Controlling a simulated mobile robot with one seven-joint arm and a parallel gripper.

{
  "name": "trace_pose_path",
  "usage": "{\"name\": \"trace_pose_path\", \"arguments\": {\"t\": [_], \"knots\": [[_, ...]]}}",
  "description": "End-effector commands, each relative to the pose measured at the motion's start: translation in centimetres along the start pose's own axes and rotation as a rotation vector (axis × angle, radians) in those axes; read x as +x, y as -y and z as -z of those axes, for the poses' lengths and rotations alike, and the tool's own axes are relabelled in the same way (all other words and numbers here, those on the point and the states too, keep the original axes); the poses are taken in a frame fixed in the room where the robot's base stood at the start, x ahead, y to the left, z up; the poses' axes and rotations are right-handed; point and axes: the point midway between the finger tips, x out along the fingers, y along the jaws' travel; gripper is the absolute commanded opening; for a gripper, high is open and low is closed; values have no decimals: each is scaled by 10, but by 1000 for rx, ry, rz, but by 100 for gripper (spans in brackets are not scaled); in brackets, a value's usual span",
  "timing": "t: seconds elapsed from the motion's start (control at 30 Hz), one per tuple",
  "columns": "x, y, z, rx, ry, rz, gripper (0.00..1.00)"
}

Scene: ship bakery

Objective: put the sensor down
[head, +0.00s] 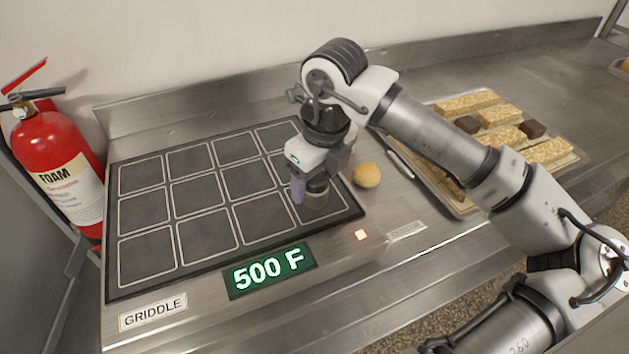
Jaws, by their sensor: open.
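My gripper (311,186) points down over the front right part of the black griddle plate (182,277) and is open. A small grey round thing (316,198), perhaps the sensor, sits under and between the fingers at a front right square. A lavender upright piece (298,191) stands at its left; I cannot tell whether it is a fingertip. The gripper body hides part of the grey thing, and I cannot tell whether its underside touches the plate.
The green display (269,271) reads 500 F. A yellowish ball (366,175) lies right of the gripper. A tray (463,210) of pale and brown bars is farther right. A red foam extinguisher (56,150) stands at left. The other griddle squares are bare.

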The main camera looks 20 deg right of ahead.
Motion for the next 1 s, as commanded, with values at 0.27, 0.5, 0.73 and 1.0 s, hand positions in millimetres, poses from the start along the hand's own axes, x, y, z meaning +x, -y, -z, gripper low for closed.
{"name": "trace_pose_path", "arguments": {"t": [0.27,0.5,0.73,1.0], "knots": [[-60,0,0,0,2,3,64],[-96,0,0,1,0,1,64],[-105,0,0,-1,1,-1,64],[-105,0,0,-1,1,-1,64]]}}
